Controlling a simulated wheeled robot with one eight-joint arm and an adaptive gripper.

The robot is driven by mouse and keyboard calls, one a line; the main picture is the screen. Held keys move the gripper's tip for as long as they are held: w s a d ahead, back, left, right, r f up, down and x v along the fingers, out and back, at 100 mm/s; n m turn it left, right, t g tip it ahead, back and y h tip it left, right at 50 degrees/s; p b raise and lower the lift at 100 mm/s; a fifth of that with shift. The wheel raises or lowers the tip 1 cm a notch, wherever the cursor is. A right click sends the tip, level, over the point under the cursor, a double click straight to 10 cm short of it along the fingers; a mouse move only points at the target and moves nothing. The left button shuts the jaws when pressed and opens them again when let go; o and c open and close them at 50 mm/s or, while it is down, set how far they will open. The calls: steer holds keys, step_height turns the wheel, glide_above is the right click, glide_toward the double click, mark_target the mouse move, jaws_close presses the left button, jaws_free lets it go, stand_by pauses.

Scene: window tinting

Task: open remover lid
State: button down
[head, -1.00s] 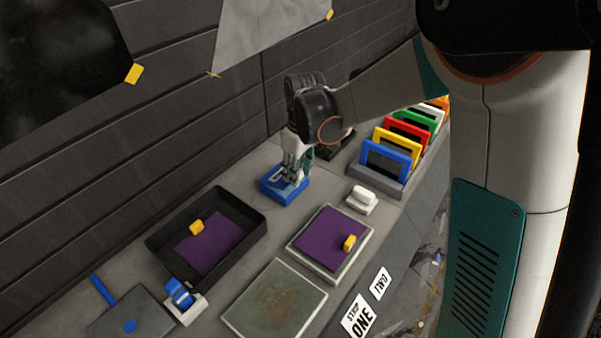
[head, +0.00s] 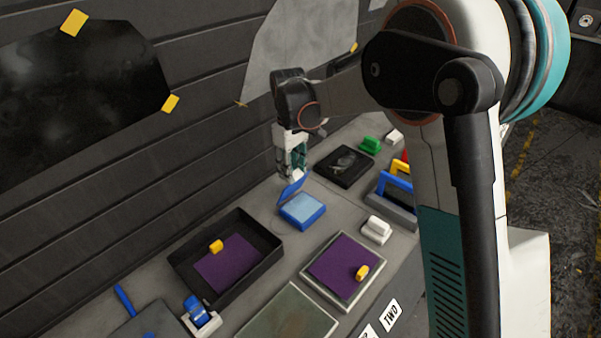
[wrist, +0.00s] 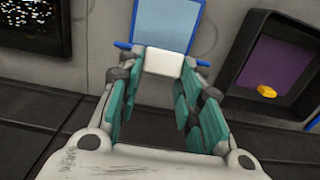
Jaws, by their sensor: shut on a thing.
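The blue remover box (head: 302,213) sits on the bench with its light blue inside showing. Its blue lid (head: 291,187) stands tilted up along the box's far left edge, towards the wall. My gripper (head: 297,173) is above the lid, shut on the lid's white tab. In the wrist view, the white tab (wrist: 163,62) is between my fingertips, and the open box (wrist: 167,22) lies beyond it. The lid is seen nearly edge-on there, so its face is hidden.
A black tray (head: 183,265) with a purple sheet and yellow block stands left of the box. A purple-topped pad (head: 337,262) and white block (head: 377,229) are in front. A dark square plate (head: 343,166) lies behind. The panelled wall is close.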

steer(key=shift+w+a+f, duration=0.2)
steer(key=shift+w+a, duration=0.1)
steer(key=shift+a, duration=0.2)
steer(key=shift+w+a+f+g+h, duration=0.15)
steer(key=shift+w+a+g+h, duration=0.25)
steer(key=shift+w+a, duration=0.05)
steer(key=shift+a, duration=0.1)
steer(key=c, duration=1.2)
jaws_free()
steer(key=shift+o, duration=0.4)
steer(key=shift+w+a+f, duration=0.2)
steer(key=shift+w+f, duration=0.05)
steer(key=shift+w, duration=0.05)
steer(key=shift+s+d+r, duration=0.1)
steer(key=shift+d+r, duration=0.05)
steer(key=shift+r, duration=0.1)
